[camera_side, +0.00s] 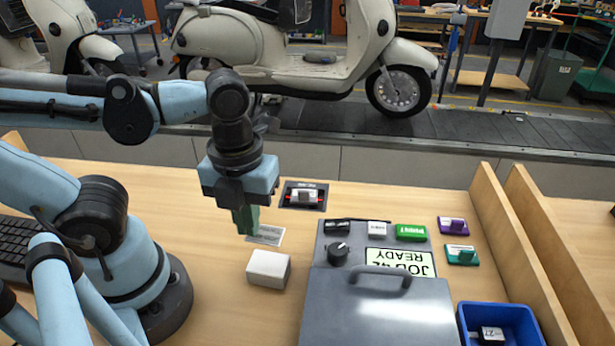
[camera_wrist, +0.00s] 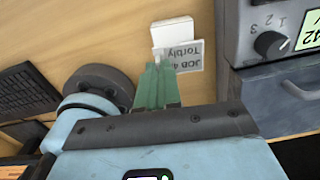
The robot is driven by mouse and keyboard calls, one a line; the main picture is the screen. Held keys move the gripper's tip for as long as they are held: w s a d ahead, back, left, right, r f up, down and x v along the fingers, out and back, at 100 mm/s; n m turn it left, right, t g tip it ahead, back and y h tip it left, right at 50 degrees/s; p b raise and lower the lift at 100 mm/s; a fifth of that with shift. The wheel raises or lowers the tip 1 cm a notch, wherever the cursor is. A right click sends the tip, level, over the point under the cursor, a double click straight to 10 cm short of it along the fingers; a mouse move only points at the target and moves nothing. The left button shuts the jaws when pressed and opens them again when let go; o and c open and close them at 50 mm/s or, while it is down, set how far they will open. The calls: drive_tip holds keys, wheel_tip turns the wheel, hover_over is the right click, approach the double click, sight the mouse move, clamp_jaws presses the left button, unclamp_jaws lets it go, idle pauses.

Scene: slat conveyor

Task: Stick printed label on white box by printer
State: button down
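My gripper (camera_side: 246,234) points down with its green fingers close together. The printed label (camera_side: 267,235) sits at the fingertips, reaching to their right, and appears pinched along one edge. In the wrist view the label (camera_wrist: 190,57) shows the text "JOB 4" and "Torbly" upside down, partly overlapping the view of the white box. The white box (camera_side: 268,268) lies on the table in front of the gripper, left of the grey printer (camera_side: 378,312); it also shows in the wrist view (camera_wrist: 172,31). The box's visible top is blank. How high the label is above the table is hard to tell.
The printer has a knob, a handle and a display (camera_side: 400,262) reading "JOB 42 READY". A dark device (camera_side: 303,195) lies behind the gripper. A blue bin (camera_side: 500,325) stands at the front right, near wooden dividers (camera_side: 515,250). A keyboard (camera_side: 14,245) lies at the left.

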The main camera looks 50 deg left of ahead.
sight(254, 262)
drive_tip(key=shift+f, duration=3.1)
drive_tip(key=shift+f, duration=0.45)
idle(0.9)
drive_tip(key=c, duration=1.2)
unclamp_jaws()
drive_tip(key=shift+c, duration=0.2)
drive_tip(key=shift+o, duration=0.4)
drive_tip(key=o, duration=0.3)
drive_tip(key=shift+r, duration=3.5)
